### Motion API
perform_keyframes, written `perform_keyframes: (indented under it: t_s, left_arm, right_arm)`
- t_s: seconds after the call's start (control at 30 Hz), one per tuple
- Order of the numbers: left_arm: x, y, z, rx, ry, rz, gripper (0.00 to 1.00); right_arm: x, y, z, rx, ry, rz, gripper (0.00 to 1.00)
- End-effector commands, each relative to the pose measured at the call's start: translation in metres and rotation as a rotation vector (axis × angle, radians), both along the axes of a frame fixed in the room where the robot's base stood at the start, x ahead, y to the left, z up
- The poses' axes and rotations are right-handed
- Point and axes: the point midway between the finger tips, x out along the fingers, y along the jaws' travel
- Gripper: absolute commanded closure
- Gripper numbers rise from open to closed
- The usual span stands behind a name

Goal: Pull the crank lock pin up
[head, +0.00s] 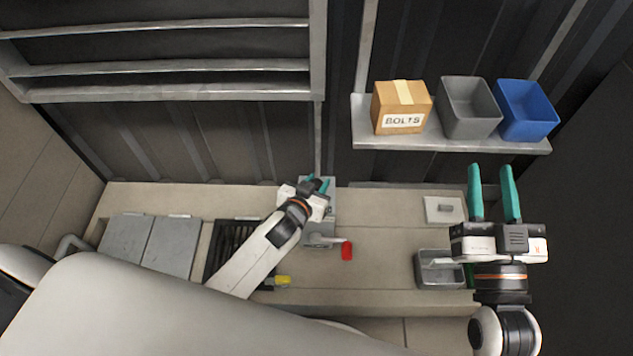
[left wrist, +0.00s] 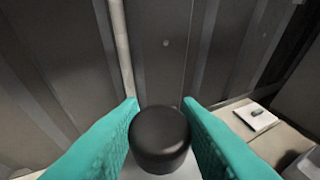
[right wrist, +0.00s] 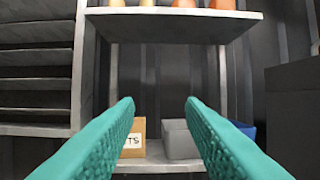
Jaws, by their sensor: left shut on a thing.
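The grey pump housing (head: 322,228) stands on the bench, with a crank (head: 322,239) that ends in a red handle (head: 346,251) on its front. My left gripper (head: 318,184) is at the top of the housing. In the left wrist view a round black knob (left wrist: 160,138), which looks like the top of the lock pin, sits between the teal fingers, which are shut on it. The pin's shaft is hidden below the knob. My right gripper (head: 490,170) is open and empty, raised at the right, well away from the pump.
A shelf (head: 450,142) above the bench holds a BOLTS box (head: 401,106), a grey bin (head: 469,107) and a blue bin (head: 526,110). A metal tray (head: 438,270) and a pale plate (head: 445,209) lie right of the pump. A dark grate (head: 232,250) lies left.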

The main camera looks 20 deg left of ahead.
Motion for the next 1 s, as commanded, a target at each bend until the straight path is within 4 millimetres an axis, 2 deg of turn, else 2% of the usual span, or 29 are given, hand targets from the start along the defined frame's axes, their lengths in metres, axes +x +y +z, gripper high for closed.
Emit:
perform_keyframes:
  t_s: [0.2, 0.47, 0.5, 0.63, 1.0]
  left_arm:
    - [0.0, 0.0, 0.004, 0.0, -0.001, 0.001, 1.0]
    - [0.001, 0.0, 0.006, -0.001, -0.005, 0.0, 1.0]
    - [0.001, 0.0, 0.006, -0.001, -0.005, 0.0, 0.67]
    - [0.001, 0.0, 0.006, 0.0, -0.004, 0.0, 0.47]
    - [-0.003, 0.0, 0.005, 0.0, 0.0, 0.0, 0.47]
  right_arm:
    - [0.003, -0.002, -0.015, -0.028, 0.102, -0.005, 0.64]
    - [0.003, -0.002, -0.016, -0.029, 0.106, -0.005, 0.64]
    - [0.003, -0.002, -0.016, -0.028, 0.105, -0.006, 0.64]
    - [0.003, -0.002, -0.016, -0.028, 0.104, -0.006, 0.64]
    - [0.003, -0.002, -0.016, -0.031, 0.116, -0.006, 0.64]
